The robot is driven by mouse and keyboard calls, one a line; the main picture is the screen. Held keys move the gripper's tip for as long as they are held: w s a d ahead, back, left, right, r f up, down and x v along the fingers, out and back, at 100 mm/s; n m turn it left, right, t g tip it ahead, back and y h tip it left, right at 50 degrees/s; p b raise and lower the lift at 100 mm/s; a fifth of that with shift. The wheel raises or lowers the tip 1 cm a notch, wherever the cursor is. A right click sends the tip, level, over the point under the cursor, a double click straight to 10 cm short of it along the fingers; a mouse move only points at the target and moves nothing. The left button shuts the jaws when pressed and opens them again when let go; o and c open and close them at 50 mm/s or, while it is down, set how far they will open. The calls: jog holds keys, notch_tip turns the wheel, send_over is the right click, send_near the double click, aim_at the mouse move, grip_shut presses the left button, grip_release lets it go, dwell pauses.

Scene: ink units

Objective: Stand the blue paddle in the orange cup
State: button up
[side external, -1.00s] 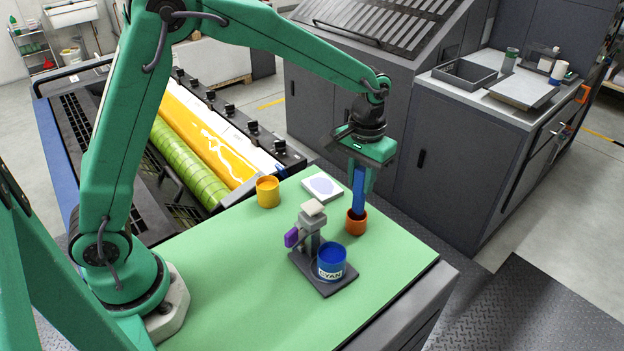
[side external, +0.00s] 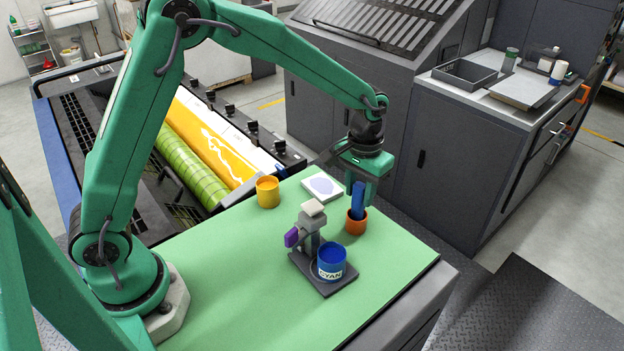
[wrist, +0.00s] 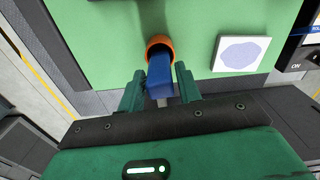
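The blue paddle (side external: 357,203) stands nearly upright in the orange cup (side external: 356,225), its lower end hidden inside. My gripper (side external: 363,190) is above the cup, around the paddle's upper part. In the wrist view, the gripper's green fingers (wrist: 157,78) are spread, one on each side of the blue paddle (wrist: 160,72), with a gap on both sides. The orange cup's rim (wrist: 160,39) shows beyond the paddle there.
A blue CYAN can (side external: 331,264) sits on a dark stand with a grey post (side external: 311,222) and purple part, left of the cup. A yellow cup (side external: 267,192) and a white square tile (side external: 322,187) lie farther back. The green tabletop's front is clear.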

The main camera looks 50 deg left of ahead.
jog(key=shift+o, duration=1.2)
notch_tip(320, 180, up, 7)
jog(key=shift+r, duration=0.45)
